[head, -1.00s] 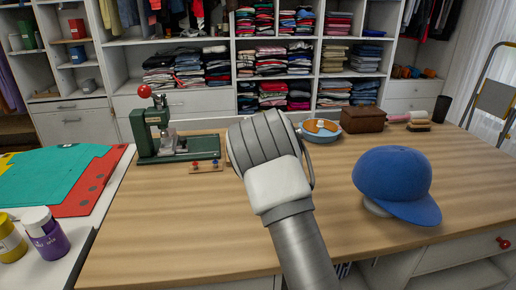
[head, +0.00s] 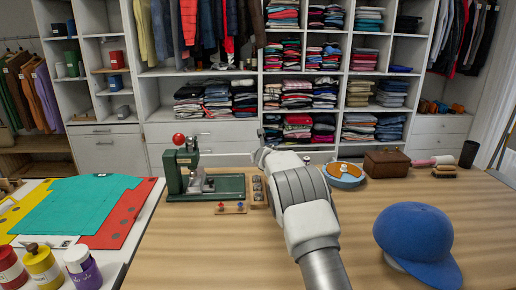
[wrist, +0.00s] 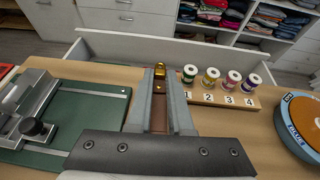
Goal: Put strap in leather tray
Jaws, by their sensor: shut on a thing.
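A brown strap (wrist: 159,118) with a brass fitting at its far end shows between my gripper's fingers (wrist: 159,80) in the wrist view. My gripper is shut on it and holds it above the table. In the head view my gripper (head: 262,142) is over the table's far edge, mostly hidden by my wrist, and the strap cannot be made out. A brown box-like container that looks like leather (head: 387,162) stands at the back right of the table, right of my gripper. I cannot see into it.
A green press (head: 190,175) stands left of my gripper. A numbered rack of thread spools (wrist: 225,97) and a round blue tin (wrist: 302,122) are to the right in the wrist view. A blue cap (head: 415,240) sits at front right.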

